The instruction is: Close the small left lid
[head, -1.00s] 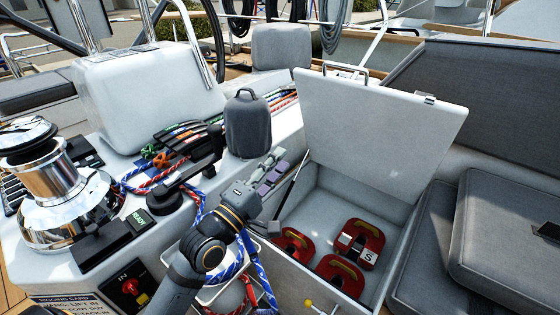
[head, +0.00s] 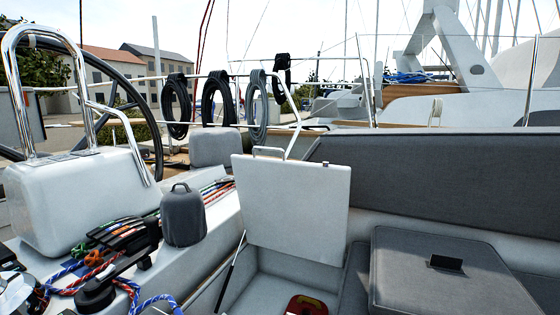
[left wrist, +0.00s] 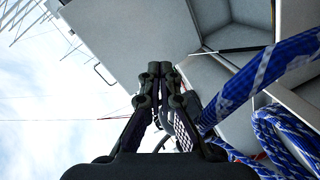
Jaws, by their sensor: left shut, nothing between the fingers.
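The small pale grey lid (head: 295,208) stands open, upright and leaning back, over its locker (head: 268,290) in the head view. A metal handle (head: 268,151) is on its top edge. A thin dark strut runs up along its left side. In the left wrist view, the lid (left wrist: 140,35) shows as a broad grey panel with its handle (left wrist: 103,73) at the left edge. My left gripper (left wrist: 160,70) is shut and empty, its fingertips in front of the panel; I cannot tell the gap. It is outside the head view. My right gripper is in neither view.
A red-and-yellow piece (head: 306,305) lies in the locker. A grey seat cushion (head: 440,275) is at the right. A dark grey canister (head: 183,215) and coloured ropes are left of the lid. Blue-and-white rope (left wrist: 255,80) passes close beside my left gripper.

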